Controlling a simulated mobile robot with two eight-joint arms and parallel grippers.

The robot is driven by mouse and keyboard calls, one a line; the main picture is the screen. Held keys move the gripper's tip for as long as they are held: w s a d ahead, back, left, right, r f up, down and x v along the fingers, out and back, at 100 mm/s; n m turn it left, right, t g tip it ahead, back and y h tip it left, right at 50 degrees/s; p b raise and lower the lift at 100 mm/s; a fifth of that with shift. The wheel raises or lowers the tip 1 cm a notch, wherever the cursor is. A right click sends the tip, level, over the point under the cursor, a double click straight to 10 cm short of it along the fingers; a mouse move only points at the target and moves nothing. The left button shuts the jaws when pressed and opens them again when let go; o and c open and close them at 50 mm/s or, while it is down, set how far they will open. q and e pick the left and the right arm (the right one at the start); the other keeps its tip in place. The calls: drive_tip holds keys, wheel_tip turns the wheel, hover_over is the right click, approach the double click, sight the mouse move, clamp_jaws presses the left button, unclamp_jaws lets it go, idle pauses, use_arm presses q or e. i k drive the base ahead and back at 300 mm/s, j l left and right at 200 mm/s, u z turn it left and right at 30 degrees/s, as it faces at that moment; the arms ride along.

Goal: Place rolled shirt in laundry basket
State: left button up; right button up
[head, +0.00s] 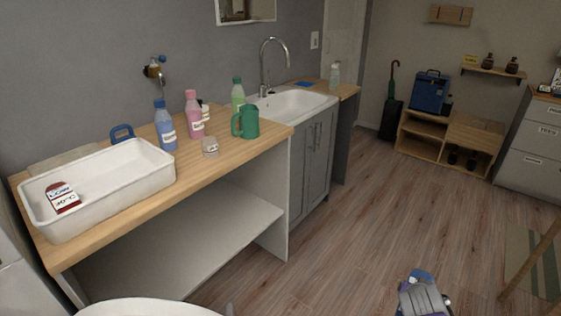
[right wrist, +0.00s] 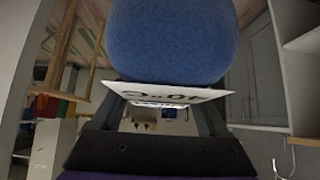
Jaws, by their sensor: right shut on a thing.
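The rolled shirt (right wrist: 172,40) shows as a rounded blue bundle at the top of the right wrist view. A white printed tag (right wrist: 165,95) lies along its near side. My right gripper (right wrist: 160,108) is shut on the shirt, which sits between its fingertips. In the head view my right gripper (head: 424,290) is low at the bottom edge, over the floor, with a bit of blue at its tip. A white open tub (head: 150,178) stands on the counter's left end, with a red and white 30°C label in it. I cannot tell whether it is the laundry basket. My left gripper is not in view.
The wooden counter (head: 225,160) holds several bottles, a green mug (head: 246,122), a small jar and a sink (head: 290,104). A white rounded shape (head: 145,308) is cut off at the bottom edge. The middle floor is clear; drawers (head: 530,145) stand at right.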

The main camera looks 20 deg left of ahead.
sight(117, 186)
drive_tip(key=i+u, duration=0.1)
drive_tip(key=u, duration=1.15)
